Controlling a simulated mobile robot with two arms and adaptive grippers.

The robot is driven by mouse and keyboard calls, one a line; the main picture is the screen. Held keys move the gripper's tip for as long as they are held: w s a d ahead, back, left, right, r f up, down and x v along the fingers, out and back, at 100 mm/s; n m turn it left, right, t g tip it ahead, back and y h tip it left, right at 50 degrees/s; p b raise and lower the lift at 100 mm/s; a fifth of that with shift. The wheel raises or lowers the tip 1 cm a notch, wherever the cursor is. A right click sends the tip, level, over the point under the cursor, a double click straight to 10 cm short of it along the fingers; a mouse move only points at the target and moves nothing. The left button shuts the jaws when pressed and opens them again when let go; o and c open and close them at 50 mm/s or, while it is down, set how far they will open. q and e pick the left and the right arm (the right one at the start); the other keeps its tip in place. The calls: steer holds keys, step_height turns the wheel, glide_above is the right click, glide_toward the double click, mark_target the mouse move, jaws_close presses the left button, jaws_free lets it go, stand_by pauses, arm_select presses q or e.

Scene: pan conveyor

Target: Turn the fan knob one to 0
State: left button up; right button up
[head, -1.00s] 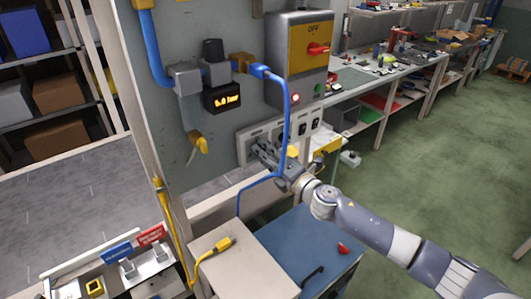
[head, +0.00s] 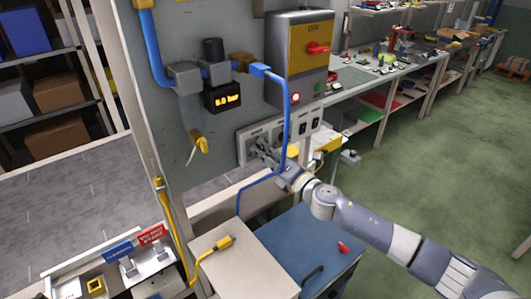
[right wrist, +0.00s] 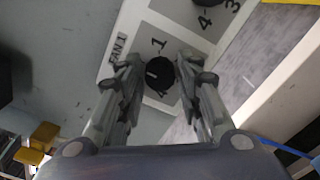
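The fan 1 knob (right wrist: 159,73) is a round black dial with a short white mark, on a light panel beside a "FAN 1" label (right wrist: 117,49). A "1" is printed next to it; part of its scale is hidden by the fingers. My right gripper (right wrist: 159,66) is open, with one finger on each side of the knob. I cannot tell whether either finger touches it. In the head view my right gripper (head: 262,152) is at the left end of the knob panel (head: 243,150) and covers the knob. My left gripper is not in view.
A second knob (right wrist: 191,4) is at the top of the right wrist view. A blue pipe (head: 285,130) runs down in front of the panel, close to my right wrist. A control box with a red switch (head: 317,48) is above. A blue cabinet (head: 295,242) stands below.

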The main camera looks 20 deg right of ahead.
steer(key=shift+o, duration=0.2)
steer(key=shift+s, duration=0.15)
steer(key=v, duration=1.1)
steer(key=shift+s+d, duration=0.15)
steer(key=shift+s, duration=0.2)
